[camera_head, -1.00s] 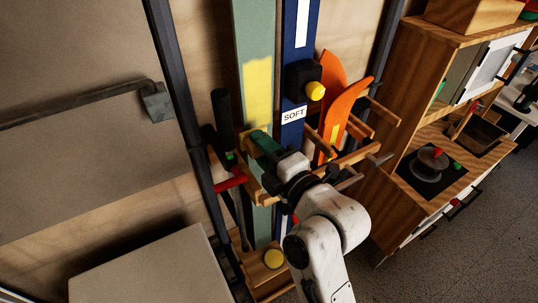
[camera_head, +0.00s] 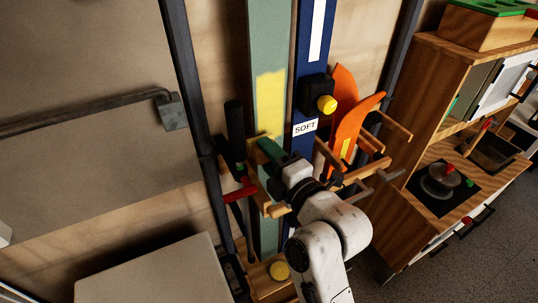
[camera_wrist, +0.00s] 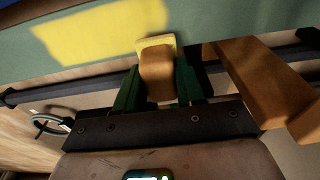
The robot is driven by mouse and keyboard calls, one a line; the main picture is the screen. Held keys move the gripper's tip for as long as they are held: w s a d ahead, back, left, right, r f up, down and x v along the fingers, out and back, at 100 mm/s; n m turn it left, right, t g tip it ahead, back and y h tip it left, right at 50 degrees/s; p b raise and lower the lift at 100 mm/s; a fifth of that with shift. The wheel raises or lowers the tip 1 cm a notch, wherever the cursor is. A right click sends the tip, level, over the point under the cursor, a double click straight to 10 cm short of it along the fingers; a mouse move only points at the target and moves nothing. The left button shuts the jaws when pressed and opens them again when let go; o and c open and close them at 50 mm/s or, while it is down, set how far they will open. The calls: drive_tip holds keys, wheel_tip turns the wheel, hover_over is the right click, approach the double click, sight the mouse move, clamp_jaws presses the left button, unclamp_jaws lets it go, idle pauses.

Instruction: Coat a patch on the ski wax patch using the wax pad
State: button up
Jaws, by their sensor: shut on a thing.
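The green ski (camera_head: 270,40) stands upright against the wooden wall, with a yellow wax patch (camera_head: 270,100) on its face. My gripper (camera_head: 268,150) is at the lower end of this patch, in front of the ski. In the wrist view my gripper (camera_wrist: 160,85) has its green fingers shut on the brown block of the wax pad (camera_wrist: 157,72). The pad's yellow end (camera_wrist: 155,42) is at the ski face, just beside the yellow patch (camera_wrist: 100,33). I cannot tell whether it touches. The pad is mostly hidden in the head view.
A wooden rack (camera_head: 362,172) with pegs sticks out around my gripper. A red-handled tool (camera_head: 240,190) hangs close on the left.

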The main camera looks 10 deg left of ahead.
drive_tip(key=shift+b+x, duration=0.5)
drive_tip(key=shift+x, duration=0.45)
drive_tip(key=shift+w+d, duration=0.1)
drive_tip(key=shift+w+d+f+b, duration=0.1)
drive_tip(key=shift+w+d+b, duration=0.2)
drive_tip(key=shift+d+b, duration=0.25)
drive_tip(key=shift+w+d+f+b, duration=0.1)
drive_tip(key=shift+w+d+b, duration=0.2)
drive_tip(key=shift+d+b, duration=0.2)
drive_tip(key=shift+w+d+r+b, duration=0.15)
drive_tip(key=shift+w+d+b, duration=0.3)
drive_tip(key=shift+d+b, duration=0.25)
drive_tip(key=shift+a, duration=0.1)
drive_tip(key=shift+a, duration=0.1)
drive_tip(key=shift+s+a, duration=0.55)
drive_tip(key=shift+a, duration=0.25)
drive_tip(key=shift+s+a, duration=0.5)
drive_tip(key=shift+a, duration=0.35)
